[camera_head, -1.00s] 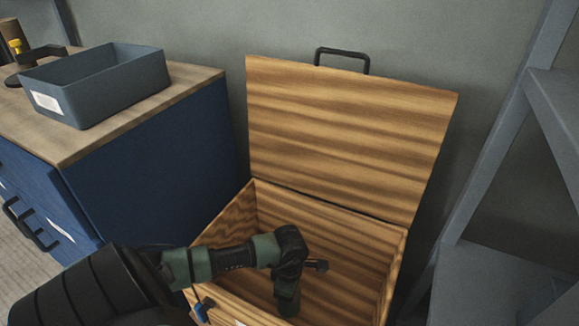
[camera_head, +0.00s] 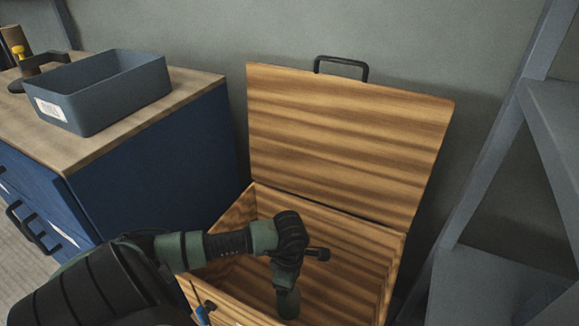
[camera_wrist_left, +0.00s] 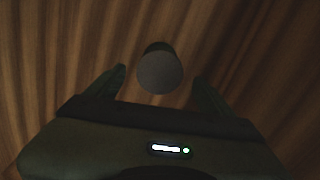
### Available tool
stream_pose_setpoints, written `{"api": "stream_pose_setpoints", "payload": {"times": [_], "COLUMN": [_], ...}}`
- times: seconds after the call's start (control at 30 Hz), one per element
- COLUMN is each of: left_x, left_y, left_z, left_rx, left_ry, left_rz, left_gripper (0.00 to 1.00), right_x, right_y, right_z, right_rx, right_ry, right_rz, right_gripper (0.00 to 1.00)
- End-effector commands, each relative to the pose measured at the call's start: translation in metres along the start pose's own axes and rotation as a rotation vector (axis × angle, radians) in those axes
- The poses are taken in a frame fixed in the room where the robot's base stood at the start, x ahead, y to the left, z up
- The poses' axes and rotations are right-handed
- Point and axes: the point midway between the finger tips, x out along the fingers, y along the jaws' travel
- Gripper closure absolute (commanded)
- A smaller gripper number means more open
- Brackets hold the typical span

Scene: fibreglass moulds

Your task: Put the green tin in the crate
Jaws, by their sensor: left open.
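The wooden crate (camera_head: 225,287) stands open, its lid (camera_head: 345,145) raised at the back. My left arm reaches over its left wall, with the left gripper (camera_head: 286,284) pointing down inside. The green tin (camera_head: 288,304) shows just below the gripper, inside the crate. In the left wrist view the tin (camera_wrist_left: 160,73) shows as a round grey end with a dark side, its green not readable there. It lies ahead of and between the spread fingers of my left gripper (camera_wrist_left: 160,82), with gaps on both sides. My right gripper is not in view.
A blue cabinet (camera_head: 150,165) stands left of the crate. A grey metal frame (camera_head: 490,165) stands on the right. The wall is close behind the lid.

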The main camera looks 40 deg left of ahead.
Motion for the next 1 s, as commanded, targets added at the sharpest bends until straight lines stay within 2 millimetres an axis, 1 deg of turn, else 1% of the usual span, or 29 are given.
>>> {"api": "stream_pose_setpoints", "payload": {"times": [0.03,0.13,0.17,0.2,0.23,0.3,0.5,1.0], "left_x": [-0.015,-0.034,-0.038,-0.043,-0.047,-0.053,-0.059,-0.059], "left_y": [0.001,0.001,0.001,0.001,0.001,0.001,0.0,0.0], "left_z": [-0.001,0.0,0.0,0.0,0.0,0.0,0.0,0.0], "left_rx": [0.001,0.001,0.001,0.0,0.001,0.001,-0.001,-0.001], "left_ry": [0.001,0.001,0.001,0.001,0.0,0.0,0.001,0.0], "left_rz": [0.003,0.003,0.002,0.002,0.002,0.001,-0.001,-0.001], "left_gripper": [0.17,0.17,0.17,0.17,0.17,0.17,0.17,0.17], "right_x": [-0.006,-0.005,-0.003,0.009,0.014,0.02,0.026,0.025], "right_y": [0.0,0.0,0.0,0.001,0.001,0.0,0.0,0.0], "right_z": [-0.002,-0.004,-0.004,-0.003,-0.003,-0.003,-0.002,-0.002], "right_rx": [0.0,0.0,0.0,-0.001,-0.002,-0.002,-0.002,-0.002], "right_ry": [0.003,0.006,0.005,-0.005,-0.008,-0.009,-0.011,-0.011], "right_rz": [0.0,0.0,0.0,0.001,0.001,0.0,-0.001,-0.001], "right_gripper": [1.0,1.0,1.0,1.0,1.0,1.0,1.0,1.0]}}
